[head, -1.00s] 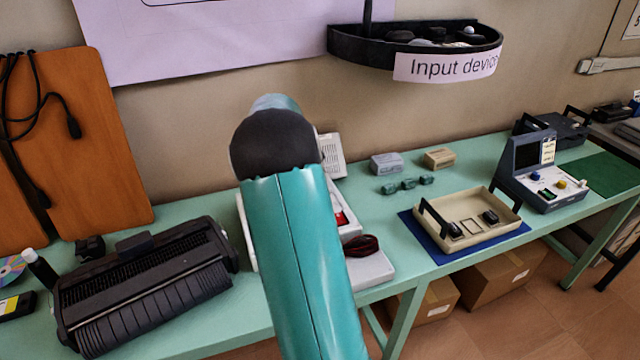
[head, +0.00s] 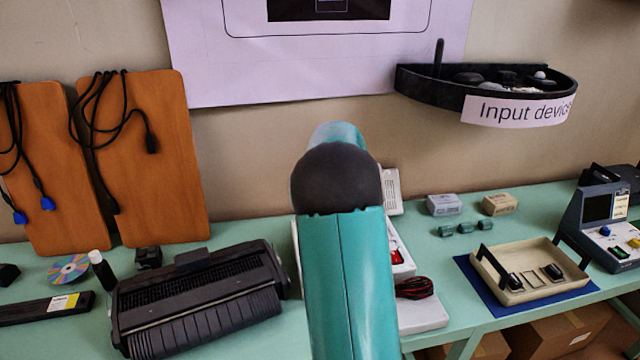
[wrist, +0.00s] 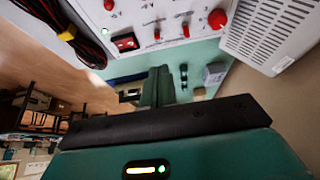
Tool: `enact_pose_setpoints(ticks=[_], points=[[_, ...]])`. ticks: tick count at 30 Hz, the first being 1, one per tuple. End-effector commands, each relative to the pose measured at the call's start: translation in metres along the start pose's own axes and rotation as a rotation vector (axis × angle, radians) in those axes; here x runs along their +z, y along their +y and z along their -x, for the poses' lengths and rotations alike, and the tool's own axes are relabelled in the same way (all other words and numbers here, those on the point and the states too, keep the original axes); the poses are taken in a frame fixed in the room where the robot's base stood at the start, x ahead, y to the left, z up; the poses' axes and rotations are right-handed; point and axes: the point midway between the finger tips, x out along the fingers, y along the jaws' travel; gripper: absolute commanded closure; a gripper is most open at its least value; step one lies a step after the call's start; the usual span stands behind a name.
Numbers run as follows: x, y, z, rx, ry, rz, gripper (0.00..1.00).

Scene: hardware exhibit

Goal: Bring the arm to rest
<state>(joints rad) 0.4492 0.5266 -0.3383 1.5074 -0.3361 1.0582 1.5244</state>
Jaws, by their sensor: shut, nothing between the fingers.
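My arm (head: 345,270), teal with a dark grey joint, rises through the middle of the head view. It hides my gripper there. In the wrist view my gripper (wrist: 160,78) shows beyond a dark bar, with its teal fingers together and nothing between them. Past the fingers in that view is a white panel (wrist: 170,18) with red switches and a red knob, and the green table surface. I cannot tell the exact gap between fingers and panel.
A black printer-like machine (head: 200,300) is left of the arm on the green table. A beige tray (head: 530,275) lies on a blue mat to the right. A black wall shelf (head: 425,85) and orange boards (head: 150,170) are behind. Red and black cables (wrist: 65,30) lie beside the panel.

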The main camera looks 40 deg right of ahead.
Motion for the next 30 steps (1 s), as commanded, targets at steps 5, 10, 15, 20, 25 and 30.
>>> enact_pose_setpoints(ticks=[5,10,15,20,25,30], points=[[0.0,0.0,0.0,0.0,0.0,0.001,1.0],[0.009,0.004,0.014,-0.021,-0.021,0.046,1.0],[0.045,0.028,0.066,-0.113,-0.095,0.243,1.0],[0.088,0.067,0.123,-0.236,-0.161,0.505,1.0],[0.132,0.118,0.173,-0.38,-0.2,0.789,1.0],[0.169,0.178,0.21,-0.531,-0.201,1.074,1.0]])
